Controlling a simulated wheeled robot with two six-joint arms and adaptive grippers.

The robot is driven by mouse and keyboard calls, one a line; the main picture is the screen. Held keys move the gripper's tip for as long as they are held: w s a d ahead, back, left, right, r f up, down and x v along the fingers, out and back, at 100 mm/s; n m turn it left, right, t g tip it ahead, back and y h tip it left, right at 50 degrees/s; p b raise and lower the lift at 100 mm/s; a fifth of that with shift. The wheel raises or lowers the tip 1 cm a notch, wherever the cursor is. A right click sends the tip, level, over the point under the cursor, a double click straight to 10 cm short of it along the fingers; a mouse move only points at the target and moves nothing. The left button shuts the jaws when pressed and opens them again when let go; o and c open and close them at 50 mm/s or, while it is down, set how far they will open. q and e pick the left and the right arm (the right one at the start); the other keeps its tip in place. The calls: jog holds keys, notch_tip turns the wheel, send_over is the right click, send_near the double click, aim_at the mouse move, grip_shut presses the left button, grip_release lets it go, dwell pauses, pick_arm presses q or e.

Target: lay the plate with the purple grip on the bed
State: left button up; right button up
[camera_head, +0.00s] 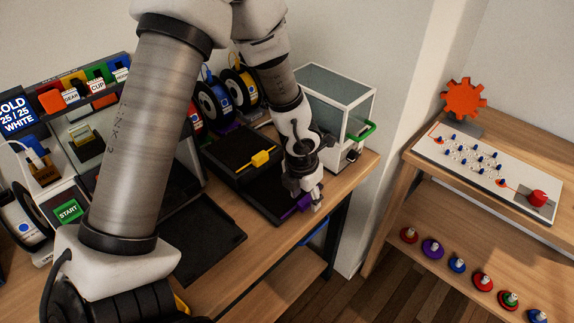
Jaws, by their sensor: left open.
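A dark plate (258,192) lies on the wooden bench near its right front edge. Its purple grip (288,209) shows at the plate's front right corner. My left gripper (312,203) is open and points down right beside the purple grip. I cannot tell whether its fingers touch or straddle the grip. A second dark plate with a yellow grip (261,159) lies just behind it. The printer with the green START button (68,211) stands at the left. Its bed is mostly hidden by my left arm. My right gripper is not in view.
A glass-walled box with a green handle (363,131) stands behind my gripper. Spools (212,101) line the back. An empty black tray (211,237) lies near the front edge. A separate shelf at right holds a pegged board with a red button (537,198).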

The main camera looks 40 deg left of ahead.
pick_arm(q)
jog(key=shift+f, duration=0.6)
jog(key=shift+w, duration=0.1)
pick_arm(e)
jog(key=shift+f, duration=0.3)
pick_arm(q)
jog(key=shift+r, duration=0.1)
grip_shut()
